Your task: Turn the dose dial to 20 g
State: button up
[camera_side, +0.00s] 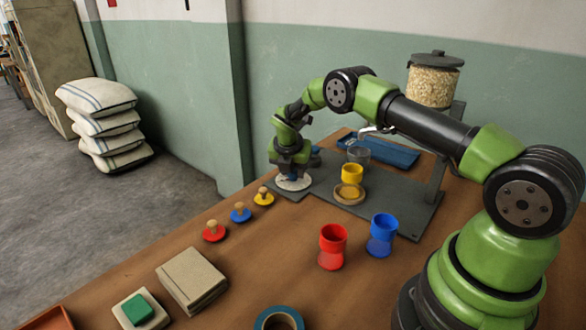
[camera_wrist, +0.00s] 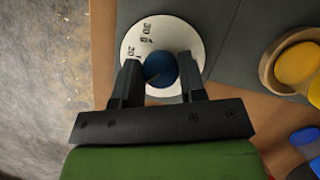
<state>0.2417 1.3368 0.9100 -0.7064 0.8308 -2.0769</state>
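The dose dial (camera_wrist: 193,40) is a round white disc with a dark blue knob (camera_wrist: 161,70) at its middle. Printed marks reading 30 and 20 show at its upper left in the wrist view; where the knob points is not clear. In the side view the dial (camera_side: 293,184) lies at the left end of the grey base plate. My gripper (camera_wrist: 160,68) is down over the dial, one finger on each side of the knob, with no clear gap between them. In the side view my gripper (camera_side: 291,175) hides most of the knob.
Several coloured tampers (camera_side: 240,212) line the table's left side. A grain hopper (camera_side: 433,82) stands behind.

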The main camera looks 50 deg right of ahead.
jog(key=shift+m+g, duration=0.9)
jog(key=shift+m, duration=1.2)
jog(key=o, duration=0.9)
jog(key=v, duration=1)
jog(key=shift+a, duration=0.1)
